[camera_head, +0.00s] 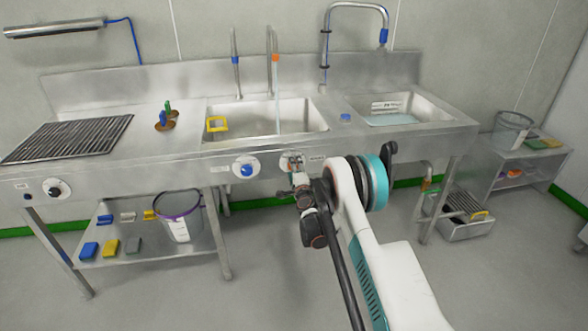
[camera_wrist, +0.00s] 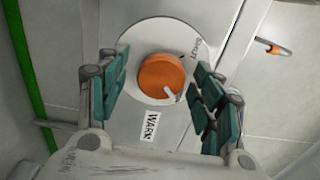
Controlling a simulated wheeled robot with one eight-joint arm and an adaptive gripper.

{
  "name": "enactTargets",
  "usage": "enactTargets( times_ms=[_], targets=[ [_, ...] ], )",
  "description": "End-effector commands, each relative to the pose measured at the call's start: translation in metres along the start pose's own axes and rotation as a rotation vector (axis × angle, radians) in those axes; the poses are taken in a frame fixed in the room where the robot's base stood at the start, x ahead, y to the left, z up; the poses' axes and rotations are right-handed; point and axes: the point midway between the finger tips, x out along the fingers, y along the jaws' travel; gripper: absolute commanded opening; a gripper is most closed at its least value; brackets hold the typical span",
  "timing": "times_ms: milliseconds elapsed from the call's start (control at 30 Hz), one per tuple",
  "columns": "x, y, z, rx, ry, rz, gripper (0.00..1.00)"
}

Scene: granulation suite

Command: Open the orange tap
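The orange tap knob (camera_wrist: 162,74) sits on a round white dial plate (camera_wrist: 138,38) on the sink's front panel. A white pointer on the knob points to the lower right. In the wrist view my gripper (camera_wrist: 158,84) is open, with its green finger pads on either side of the knob and visible gaps between. In the head view my gripper (camera_head: 294,168) is at the front panel and hides most of that knob. The orange-marked spout (camera_head: 275,58) stands above the left basin (camera_head: 312,117). A thin pale-blue stream (camera_head: 277,105) shows below it.
A blue knob (camera_head: 246,170) is on the panel just left of my gripper. A blue-marked spout (camera_head: 236,60) stands left of the orange one. A bucket (camera_head: 178,224) stands on the lower shelf. Floor is clear in front of the sink.

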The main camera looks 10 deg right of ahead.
Motion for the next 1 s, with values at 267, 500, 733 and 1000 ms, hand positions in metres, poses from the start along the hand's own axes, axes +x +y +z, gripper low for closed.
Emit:
enactTargets(
  times_ms=[267, 500, 733, 1000],
  targets=[
    [-0.001, -0.001, 0.001, -0.001, -0.001, 0.000, 0.61],
    [-0.031, -0.001, 0.001, -0.001, -0.001, 0.000, 0.61],
    [-0.064, 0.000, 0.000, -0.001, 0.000, 0.000, 0.61],
    [-0.075, 0.000, 0.000, -0.001, 0.000, 0.000, 0.61]
  ],
)
